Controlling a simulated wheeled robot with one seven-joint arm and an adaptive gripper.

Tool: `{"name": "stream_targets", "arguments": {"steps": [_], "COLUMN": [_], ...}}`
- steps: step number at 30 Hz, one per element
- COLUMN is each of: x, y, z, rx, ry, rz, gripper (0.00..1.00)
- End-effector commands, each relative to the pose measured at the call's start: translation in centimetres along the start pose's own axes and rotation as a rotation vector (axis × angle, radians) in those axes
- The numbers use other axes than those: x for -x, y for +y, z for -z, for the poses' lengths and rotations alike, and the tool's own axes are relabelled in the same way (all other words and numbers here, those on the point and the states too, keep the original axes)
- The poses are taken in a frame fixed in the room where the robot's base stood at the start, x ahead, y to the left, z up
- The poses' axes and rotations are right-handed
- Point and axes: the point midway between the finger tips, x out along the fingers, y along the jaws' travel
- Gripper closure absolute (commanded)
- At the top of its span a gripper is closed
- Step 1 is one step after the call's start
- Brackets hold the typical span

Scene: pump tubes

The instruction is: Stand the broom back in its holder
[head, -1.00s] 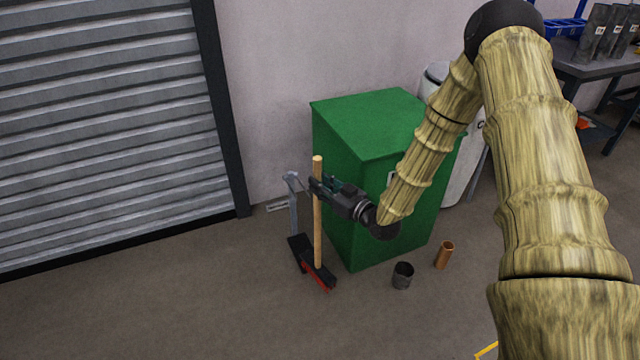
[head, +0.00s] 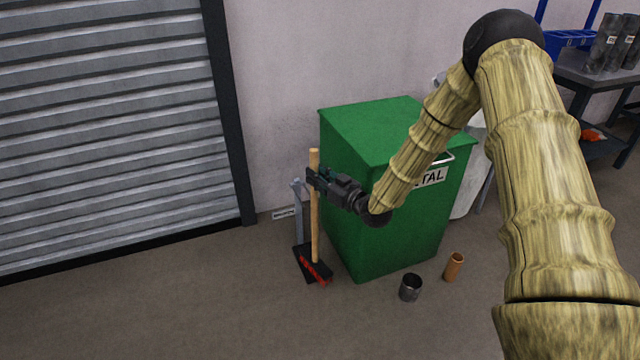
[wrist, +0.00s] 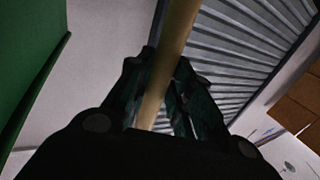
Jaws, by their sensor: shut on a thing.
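The broom (head: 314,225) stands nearly upright, with a wooden handle and a dark head with red bristles at the bottom. My gripper (head: 314,178) is shut on the upper part of the handle. The wrist view also shows the handle (wrist: 177,40) running between the two fingers (wrist: 160,85). The holder (head: 298,210), a grey metal post with a bracket at its top and a dark base, stands just behind and left of the handle. The broom head overlaps the holder's base in the head view. I cannot tell whether the broom is seated in the holder.
A green metal bin (head: 385,200) stands close to the right of the broom. A dark grey tube (head: 410,288) and a copper-coloured tube (head: 453,267) stand on the floor in front of it. A roller shutter (head: 110,120) is at left. The floor at front left is clear.

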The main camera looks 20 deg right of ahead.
Motion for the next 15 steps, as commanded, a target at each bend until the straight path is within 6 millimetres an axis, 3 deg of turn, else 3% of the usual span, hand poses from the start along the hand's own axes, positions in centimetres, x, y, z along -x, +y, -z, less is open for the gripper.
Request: {"name": "stream_targets", "arguments": {"steps": [15], "x": [-4.2], "y": [1.7], "z": [-0.4], "rx": [0.001], "ry": [0.004], "rz": [0.0], "gripper": [1.0]}}
